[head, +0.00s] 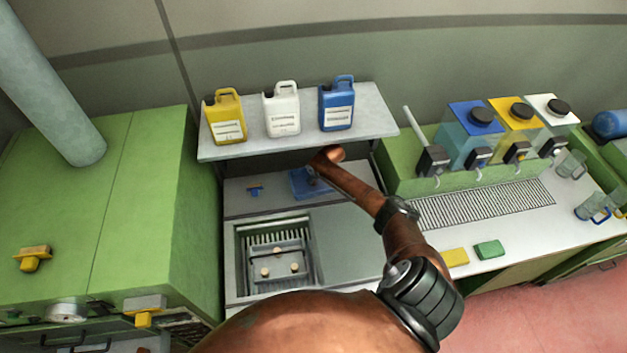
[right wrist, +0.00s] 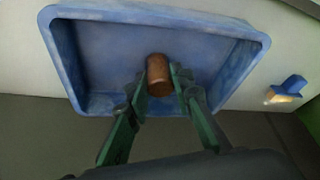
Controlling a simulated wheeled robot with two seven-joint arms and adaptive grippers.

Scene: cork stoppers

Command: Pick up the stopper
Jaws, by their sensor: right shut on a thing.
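In the right wrist view a brown cork stopper (right wrist: 158,75) is between the fingertips of my right gripper (right wrist: 160,82). The two green fingers are shut on it, one on each side. The stopper is over the inside of a blue tray (right wrist: 62,60); I cannot tell whether it touches the tray floor. In the head view the blue tray (head: 303,183) shows under the shelf, partly hidden by my right arm. The right gripper and the stopper are hard to make out there. My left gripper is in neither view.
A shelf (head: 300,137) with yellow, white and blue canisters hangs above the tray. A sunken basin (head: 243,290) with a grey rack and small pale pieces is in front. A small blue item (right wrist: 287,90) is beside the tray. Coloured dispensers (head: 480,145) stand at right.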

